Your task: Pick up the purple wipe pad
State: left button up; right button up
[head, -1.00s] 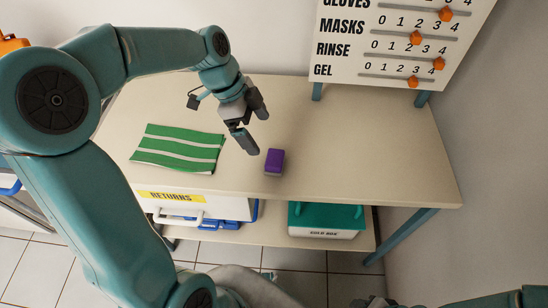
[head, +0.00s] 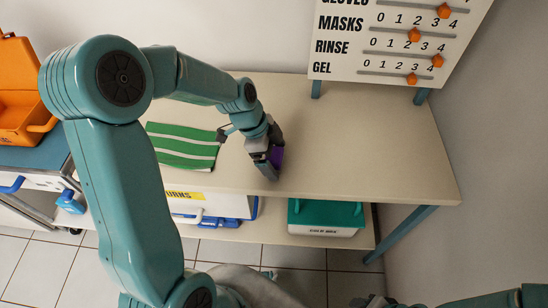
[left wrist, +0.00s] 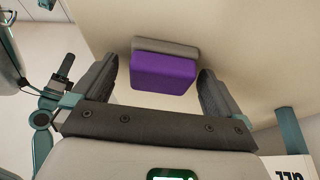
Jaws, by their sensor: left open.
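The purple wipe pad (head: 277,157) is on the beige table, mostly hidden behind my left gripper in the head view. In the left wrist view the purple wipe pad (left wrist: 165,74) shows as a purple block with a grey layer along its far side. My left gripper (head: 270,168) is down at the pad. In the left wrist view the left gripper (left wrist: 157,85) is open, with one finger on each side of the pad and a visible gap to each. My right gripper is not clearly in view; only part of my right arm shows at the bottom right.
A green and white striped cloth (head: 184,146) lies left of the gripper. A board with sliders (head: 395,50) stands at the table's back right. The table (head: 360,150) is clear to the right. A teal-lidded box (head: 325,215) sits on the shelf below.

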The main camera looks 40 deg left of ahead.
pick_arm(q)
jog(key=c, duration=1.1)
